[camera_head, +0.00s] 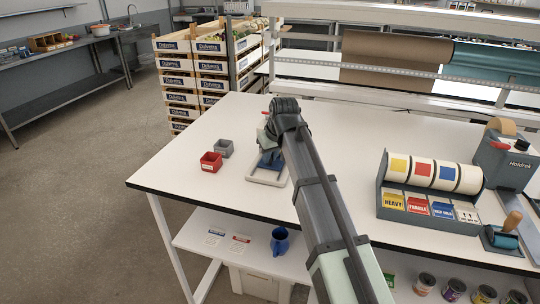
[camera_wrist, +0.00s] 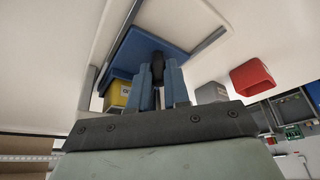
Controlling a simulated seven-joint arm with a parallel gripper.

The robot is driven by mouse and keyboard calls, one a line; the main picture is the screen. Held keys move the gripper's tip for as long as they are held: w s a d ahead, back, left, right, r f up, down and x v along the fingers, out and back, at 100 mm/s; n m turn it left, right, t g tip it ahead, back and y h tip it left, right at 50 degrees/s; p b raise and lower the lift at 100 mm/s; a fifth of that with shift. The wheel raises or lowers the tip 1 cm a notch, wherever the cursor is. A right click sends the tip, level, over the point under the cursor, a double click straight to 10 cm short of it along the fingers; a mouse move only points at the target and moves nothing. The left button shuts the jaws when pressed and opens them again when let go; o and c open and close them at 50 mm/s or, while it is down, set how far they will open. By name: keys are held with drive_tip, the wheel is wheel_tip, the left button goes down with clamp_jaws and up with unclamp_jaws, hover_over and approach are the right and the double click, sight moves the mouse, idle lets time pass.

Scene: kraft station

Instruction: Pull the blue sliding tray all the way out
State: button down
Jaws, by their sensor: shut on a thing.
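The blue sliding tray (camera_wrist: 140,44) shows in the wrist view as a flat blue panel between grey rails (camera_wrist: 208,44). In the head view, only a small blue part of it (camera_head: 270,160) shows beside a pale frame (camera_head: 266,181) on the white table; my arm hides the rest. My gripper (camera_wrist: 158,76) has its two blue-grey fingers closed on a dark handle (camera_wrist: 157,61) at the tray's edge. How far the tray is out cannot be told.
A red bin (camera_head: 210,162) and a grey bin (camera_head: 224,148) stand left of the frame. A yellow object (camera_wrist: 118,92) shows beside the tray in the wrist view. A label-roll dispenser (camera_head: 432,205) stands to the right. The table's front left is clear.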

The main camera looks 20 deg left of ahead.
drive_tip(key=s, duration=1)
drive_tip(key=shift+s, duration=0.25)
drive_tip(key=c, duration=1.5)
unclamp_jaws()
drive_tip(key=shift+s, duration=0.1)
drive_tip(key=o, duration=0.4)
drive_tip(key=shift+r, duration=0.1)
drive_tip(key=v, duration=1.3)
drive_tip(key=shift+r, duration=0.3)
drive_tip(key=shift+d, duration=0.1)
